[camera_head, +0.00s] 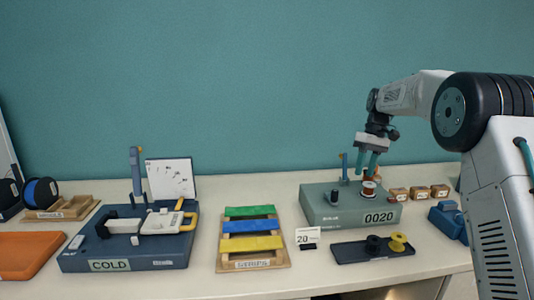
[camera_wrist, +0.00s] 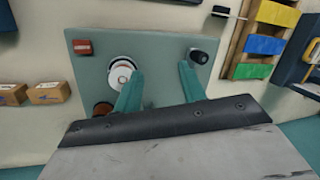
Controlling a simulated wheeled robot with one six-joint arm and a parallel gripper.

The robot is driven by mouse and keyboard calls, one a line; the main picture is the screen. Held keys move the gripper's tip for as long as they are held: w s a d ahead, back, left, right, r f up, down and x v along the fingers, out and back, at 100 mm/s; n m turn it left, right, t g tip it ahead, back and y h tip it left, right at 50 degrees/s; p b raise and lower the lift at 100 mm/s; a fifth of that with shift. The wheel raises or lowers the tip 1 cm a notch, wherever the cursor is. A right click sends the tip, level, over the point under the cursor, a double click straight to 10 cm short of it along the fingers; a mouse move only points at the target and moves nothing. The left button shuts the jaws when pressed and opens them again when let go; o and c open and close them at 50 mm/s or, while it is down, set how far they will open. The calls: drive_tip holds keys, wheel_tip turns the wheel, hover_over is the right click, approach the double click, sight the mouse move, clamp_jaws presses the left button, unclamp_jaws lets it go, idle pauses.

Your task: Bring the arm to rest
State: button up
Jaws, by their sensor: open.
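My arm reaches in from the right side of the head view, and my gripper (camera_head: 366,172) points down above a grey-green box (camera_head: 330,212) labelled 0020. In the wrist view my gripper (camera_wrist: 160,78) shows two teal fingers spread apart with nothing between them. A white and copper spool (camera_head: 369,190) stands on the box close to the fingertips; it also shows in the wrist view (camera_wrist: 122,72), beside the left finger. A black knob (camera_wrist: 199,56) on the box lies near the right finger. I cannot tell the exact gap between fingertips and box.
Small wooden blocks (camera_head: 420,192) and a blue object (camera_head: 447,219) lie right of the box. A dark tray (camera_head: 355,252) with black and yellow spools is in front. A wooden rack (camera_head: 227,265) of coloured strips and the COLD unit (camera_head: 75,262) stand left. Air above the table is clear.

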drive_tip(key=s+a+m+t+h, duration=0.1)
drive_tip(key=s+a+m, duration=0.1)
drive_tip(key=s, duration=2.2)
drive_tip(key=s+a+r+m+t+h, duration=0.1)
drive_tip(key=s+a+m+t, duration=0.1)
drive_tip(key=s, duration=2.3)
drive_tip(key=shift+s+a+r+m+t, duration=0.25)
drive_tip(key=shift+s+r+m+t, duration=0.1)
drive_tip(key=shift+m, duration=0.15)
